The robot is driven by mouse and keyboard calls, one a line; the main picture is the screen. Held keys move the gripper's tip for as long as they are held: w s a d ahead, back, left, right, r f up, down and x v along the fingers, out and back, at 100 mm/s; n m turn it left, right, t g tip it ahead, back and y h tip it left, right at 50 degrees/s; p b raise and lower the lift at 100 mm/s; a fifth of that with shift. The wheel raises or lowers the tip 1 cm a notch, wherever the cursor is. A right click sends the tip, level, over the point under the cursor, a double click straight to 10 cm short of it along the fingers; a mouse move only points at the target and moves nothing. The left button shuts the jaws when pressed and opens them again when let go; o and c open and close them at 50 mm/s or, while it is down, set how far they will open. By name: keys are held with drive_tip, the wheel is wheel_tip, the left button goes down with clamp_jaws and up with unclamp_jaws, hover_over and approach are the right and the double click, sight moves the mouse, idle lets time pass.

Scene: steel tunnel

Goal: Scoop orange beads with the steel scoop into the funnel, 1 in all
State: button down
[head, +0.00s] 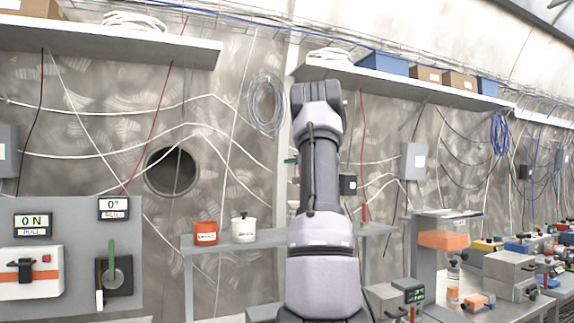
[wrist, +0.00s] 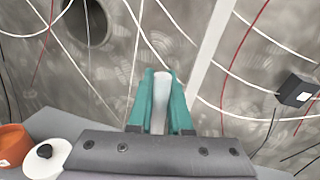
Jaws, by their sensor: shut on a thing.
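My gripper (wrist: 162,82) has teal fingers, shut on a pale grey rod-like piece, likely the steel scoop's handle (wrist: 160,102), in the wrist view. The scoop's bowl is not visible, so I cannot tell whether it holds beads. In the head view my arm hides most of the gripper; only a bit of teal (head: 290,161) shows. An orange cup (head: 206,232) with a label stands on the grey shelf; it also shows in the wrist view (wrist: 13,144). Its contents are not visible. No funnel can be made out for sure.
A white pot (head: 243,230) with a black knob stands right of the orange cup. The grey shelf (head: 275,238) runs behind my arm. A control panel (head: 75,215) stands at left; a cluttered bench (head: 510,285) is at right. Cables hang on the wall.

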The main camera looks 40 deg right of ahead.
drive_tip(key=shift+m, duration=0.4)
drive_tip(key=shift+s+d+r, duration=0.1)
drive_tip(key=shift+d+r, duration=0.1)
drive_tip(key=shift+r, duration=0.9)
drive_tip(key=shift+d+r, duration=0.15)
drive_tip(key=shift+r, duration=0.95)
drive_tip(key=shift+s, duration=0.1)
